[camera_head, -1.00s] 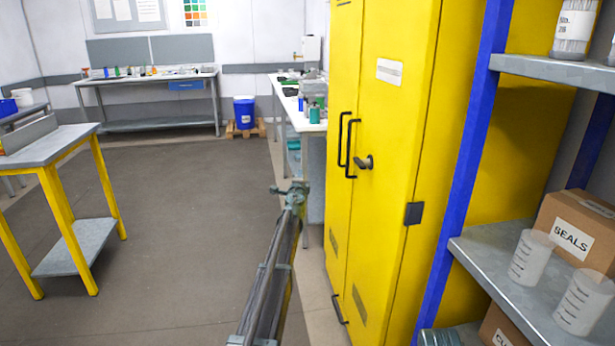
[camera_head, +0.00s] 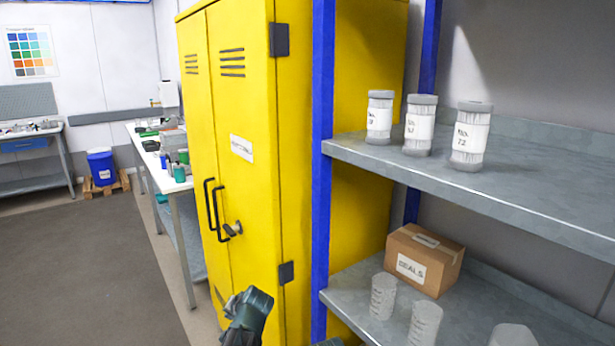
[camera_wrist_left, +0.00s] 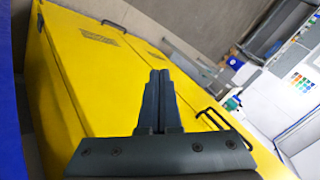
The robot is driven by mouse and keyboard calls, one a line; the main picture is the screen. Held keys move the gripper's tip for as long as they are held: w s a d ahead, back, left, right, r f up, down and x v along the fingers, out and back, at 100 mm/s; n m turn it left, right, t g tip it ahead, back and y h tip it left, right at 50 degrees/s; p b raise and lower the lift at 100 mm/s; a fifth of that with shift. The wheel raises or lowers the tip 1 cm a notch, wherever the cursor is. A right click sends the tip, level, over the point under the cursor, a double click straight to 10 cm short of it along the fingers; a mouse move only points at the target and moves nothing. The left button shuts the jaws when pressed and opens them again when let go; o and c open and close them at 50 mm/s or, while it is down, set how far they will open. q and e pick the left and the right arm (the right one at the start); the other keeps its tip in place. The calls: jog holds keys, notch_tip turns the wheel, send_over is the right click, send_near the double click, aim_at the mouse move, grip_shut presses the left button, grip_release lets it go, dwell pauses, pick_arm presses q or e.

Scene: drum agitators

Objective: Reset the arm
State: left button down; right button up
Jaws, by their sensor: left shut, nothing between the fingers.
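My left gripper (camera_head: 250,305) shows as a dark shape at the bottom of the head view, in front of the lower part of the yellow cabinet (camera_head: 258,130). In the left wrist view its two dark fingers (camera_wrist_left: 159,76) are pressed together with nothing between them. The cabinet (camera_wrist_left: 85,85) fills much of the wrist view behind the fingers. I cannot tell how far the gripper is from the cabinet.
A blue-posted shelf (camera_head: 470,180) stands right of the cabinet, with labelled containers (camera_head: 418,125), a SEALS box (camera_head: 425,258) and clear beakers (camera_head: 383,296). A bench (camera_head: 165,165) and blue bucket (camera_head: 101,167) stand at the left. The floor (camera_head: 85,265) is open there.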

pick_arm(q)
jog(key=s+d+g+h+p, duration=0.2)
jog(key=s+d, duration=0.6)
jog(key=s, duration=0.5)
jog(key=s+d+g+h+p, duration=0.2)
jog(key=s+d, duration=0.5)
jog(key=s, duration=0.6)
jog(key=g+p, duration=0.1)
jog(key=g, duration=0.1)
jog(key=shift+d+r+m+g+h+p, duration=0.3)
jog(key=shift+d+r+m+g, duration=0.1)
pick_arm(e)
notch_tip(320, 180, up, 7)
